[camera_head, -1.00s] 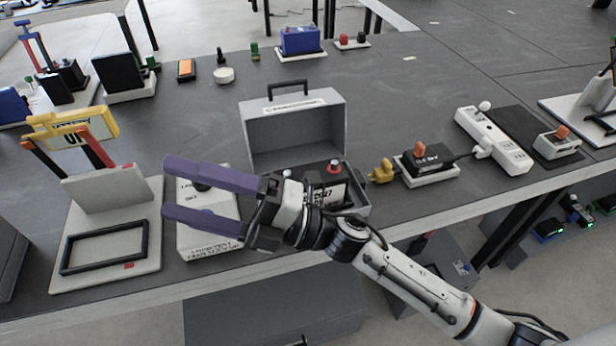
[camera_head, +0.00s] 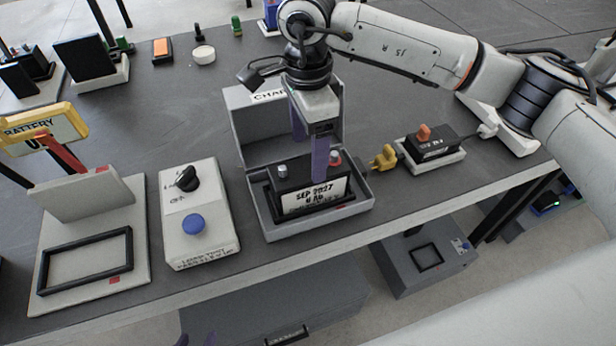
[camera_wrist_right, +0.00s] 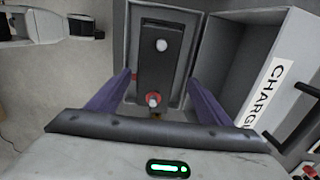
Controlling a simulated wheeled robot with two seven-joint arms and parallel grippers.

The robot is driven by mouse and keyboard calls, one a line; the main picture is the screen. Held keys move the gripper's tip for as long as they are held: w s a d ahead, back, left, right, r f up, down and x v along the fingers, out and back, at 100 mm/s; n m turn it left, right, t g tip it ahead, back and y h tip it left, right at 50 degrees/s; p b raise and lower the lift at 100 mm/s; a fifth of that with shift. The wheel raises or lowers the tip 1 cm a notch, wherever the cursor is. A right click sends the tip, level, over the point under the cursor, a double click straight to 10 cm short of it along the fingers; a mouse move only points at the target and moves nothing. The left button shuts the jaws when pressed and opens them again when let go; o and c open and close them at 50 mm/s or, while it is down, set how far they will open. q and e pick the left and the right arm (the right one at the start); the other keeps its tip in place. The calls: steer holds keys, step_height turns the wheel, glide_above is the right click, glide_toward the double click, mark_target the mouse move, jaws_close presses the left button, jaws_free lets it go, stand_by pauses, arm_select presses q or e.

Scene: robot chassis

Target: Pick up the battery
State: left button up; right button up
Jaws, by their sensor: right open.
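The black battery (camera_head: 275,182) sits in the open grey charger case (camera_head: 359,203), with a white label reading SEP 2027, a grey terminal and a red terminal on top. My right gripper (camera_head: 310,162) points down over the battery. It is open, its purple fingers at either side of the red-terminal end. In the right wrist view the battery (camera_wrist_right: 157,66) lies between the open fingers of my right gripper (camera_wrist_right: 160,80). I cannot tell whether they touch it. Only small purple tips of my left gripper (camera_head: 197,340) show at the bottom edge of the head view.
The case's raised lid (camera_head: 240,125) stands behind the battery. A load tester (camera_head: 222,232) with a blue button is left of it, then a framed stand (camera_head: 140,240). A yellow plug (camera_head: 383,158) and a small black unit (camera_head: 432,148) are at the right.

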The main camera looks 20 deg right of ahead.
mark_target(308, 166)
steer(key=f, duration=0.2)
steer(key=f+p, duration=0.1)
steer(key=f, duration=0.4)
steer(key=shift+s+f, duration=0.25)
steer(key=shift+s, duration=0.05)
jaws_close()
steer(key=shift+w+r, duration=0.2)
steer(key=shift+r, duration=0.05)
